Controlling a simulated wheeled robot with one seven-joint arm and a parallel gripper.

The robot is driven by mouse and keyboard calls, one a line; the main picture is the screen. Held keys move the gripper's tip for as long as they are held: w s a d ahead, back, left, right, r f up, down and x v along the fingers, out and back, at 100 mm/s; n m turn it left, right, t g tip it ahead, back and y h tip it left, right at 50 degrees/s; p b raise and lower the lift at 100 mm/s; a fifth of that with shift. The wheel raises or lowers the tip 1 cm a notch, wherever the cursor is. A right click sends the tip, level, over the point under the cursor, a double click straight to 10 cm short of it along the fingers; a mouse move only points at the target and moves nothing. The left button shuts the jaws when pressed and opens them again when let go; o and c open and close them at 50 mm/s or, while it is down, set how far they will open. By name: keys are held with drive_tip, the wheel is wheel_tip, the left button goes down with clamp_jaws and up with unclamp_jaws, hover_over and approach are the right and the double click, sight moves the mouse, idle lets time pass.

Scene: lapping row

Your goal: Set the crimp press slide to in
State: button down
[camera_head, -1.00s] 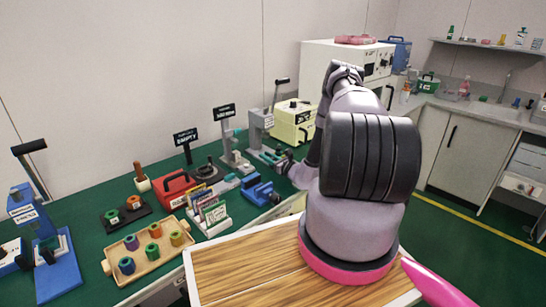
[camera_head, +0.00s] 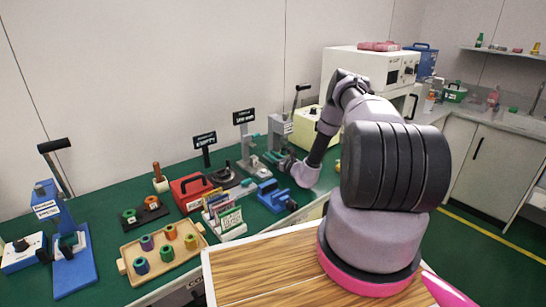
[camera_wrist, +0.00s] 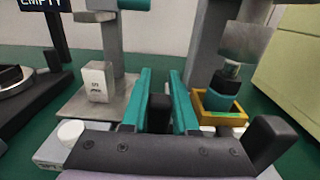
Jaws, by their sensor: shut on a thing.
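In the wrist view my gripper (camera_wrist: 158,112) has its two teal fingers closed around a dark upright knob (camera_wrist: 158,118). I cannot make out how the knob joins the slide; its lower part is hidden by my gripper's dark body. Right of the fingers, an ochre tray (camera_wrist: 208,117) with a teal piece (camera_wrist: 226,108) in it sits under a press's dark ram. In the head view the grey press (camera_head: 281,132) stands at the back of the green bench, just beyond my wrist. My arm hides part of its base, and the slide's position cannot be read there.
Left of the fingers, a second grey press carries a pale block (camera_wrist: 97,82) on its plate. A blue clamp-like device (camera_head: 274,195), a card rack (camera_head: 225,216) and a red case (camera_head: 190,190) stand nearer. A cream box (camera_wrist: 292,70) closes off the right side.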

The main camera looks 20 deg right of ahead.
drive_tip(key=c, duration=0.7)
unclamp_jaws()
drive_tip(key=shift+w, duration=0.2)
drive_tip(key=shift+s, duration=0.1)
drive_tip(key=v, duration=1)
drive_tip(key=shift+s+d+r, duration=0.1)
drive_tip(key=shift+s, duration=0.2)
